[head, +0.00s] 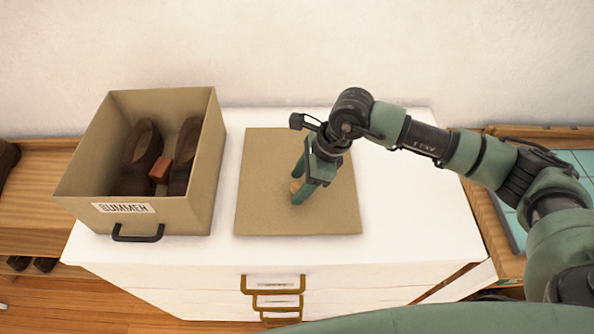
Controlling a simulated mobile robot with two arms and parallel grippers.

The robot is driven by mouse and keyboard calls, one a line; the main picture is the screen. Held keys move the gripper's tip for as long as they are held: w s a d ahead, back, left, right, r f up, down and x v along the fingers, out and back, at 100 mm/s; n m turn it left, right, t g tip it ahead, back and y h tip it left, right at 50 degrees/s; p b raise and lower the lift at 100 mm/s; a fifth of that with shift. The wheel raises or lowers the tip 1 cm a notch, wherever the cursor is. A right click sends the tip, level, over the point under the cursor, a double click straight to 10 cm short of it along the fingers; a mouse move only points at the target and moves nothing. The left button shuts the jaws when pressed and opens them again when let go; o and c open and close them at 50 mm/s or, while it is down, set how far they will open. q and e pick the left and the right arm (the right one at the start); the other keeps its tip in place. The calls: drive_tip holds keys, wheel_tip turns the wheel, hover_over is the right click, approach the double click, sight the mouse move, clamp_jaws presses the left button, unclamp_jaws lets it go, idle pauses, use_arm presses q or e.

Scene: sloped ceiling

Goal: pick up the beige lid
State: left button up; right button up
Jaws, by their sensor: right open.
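The beige lid (258,205) lies flat on top of the white dresser (400,215), right of the box. My right gripper (298,194) points down over the middle of the lid, its green fingers apart. A small tan spot, perhaps a knob on the lid, shows between the fingertips and is partly hidden by them. I cannot tell whether the fingers touch it. My left gripper is not in view.
An open beige box (188,222) labelled SUMMER stands on the dresser's left, holding brown shoes (140,160) and a small reddish block (161,170). A wooden-framed surface with blue tiles (585,160) is at right. The dresser top right of the lid is clear.

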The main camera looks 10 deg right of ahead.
clamp_jaws()
drive_tip(key=shift+r, duration=0.15)
